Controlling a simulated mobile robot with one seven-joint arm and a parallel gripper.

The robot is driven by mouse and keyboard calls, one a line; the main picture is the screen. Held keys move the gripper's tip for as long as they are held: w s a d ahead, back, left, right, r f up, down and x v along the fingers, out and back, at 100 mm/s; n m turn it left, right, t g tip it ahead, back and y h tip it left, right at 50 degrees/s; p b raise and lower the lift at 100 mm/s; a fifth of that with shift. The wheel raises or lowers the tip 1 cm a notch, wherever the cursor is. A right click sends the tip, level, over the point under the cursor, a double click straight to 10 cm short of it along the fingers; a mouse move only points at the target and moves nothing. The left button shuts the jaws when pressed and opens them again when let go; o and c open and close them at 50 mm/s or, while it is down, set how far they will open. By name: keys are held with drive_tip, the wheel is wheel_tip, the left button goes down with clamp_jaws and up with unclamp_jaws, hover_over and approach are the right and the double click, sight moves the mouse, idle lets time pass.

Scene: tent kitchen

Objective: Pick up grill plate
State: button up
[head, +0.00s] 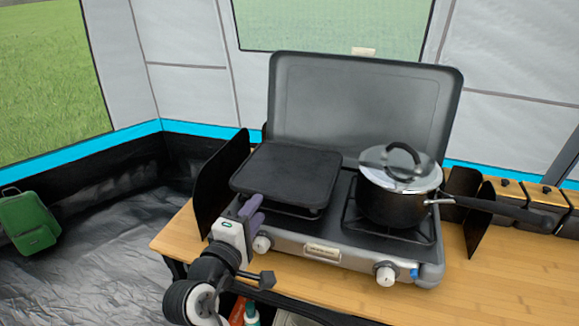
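The grill plate (287,172) is a flat, dark, square plate with rounded corners. It lies over the left burner of the camping stove (335,245). My gripper (256,205) has a white body and purple fingers. It is at the front left corner of the plate, beside the left knob. The fingertips look close to the plate's front edge, and I cannot tell if they touch it. The fingers overlap in this view, so their opening and anything between them are hidden.
A lidded pot (396,205) stands on the right burner, its long handle pointing right. Dark wind shields (217,185) flank the stove, and its grey lid (365,105) stands open behind. The wooden table (510,275) is clear at the front right. A green bag (28,222) is on the floor.

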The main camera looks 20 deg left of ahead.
sight(270, 184)
drive_tip(key=w, duration=0.3)
drive_tip(key=shift+w+d, duration=0.15)
drive_tip(key=shift+w, duration=0.2)
drive_tip(key=w, duration=0.1)
drive_tip(key=w+p, duration=0.1)
drive_tip(key=w, duration=0.1)
drive_tip(key=w+p, duration=0.1)
drive_tip(key=shift+w+r, duration=0.3)
drive_tip(key=shift+w, duration=0.1)
drive_tip(key=shift+w+f, duration=0.1)
drive_tip(key=shift+w, duration=0.25)
drive_tip(key=shift+c, duration=0.3)
clamp_jaws()
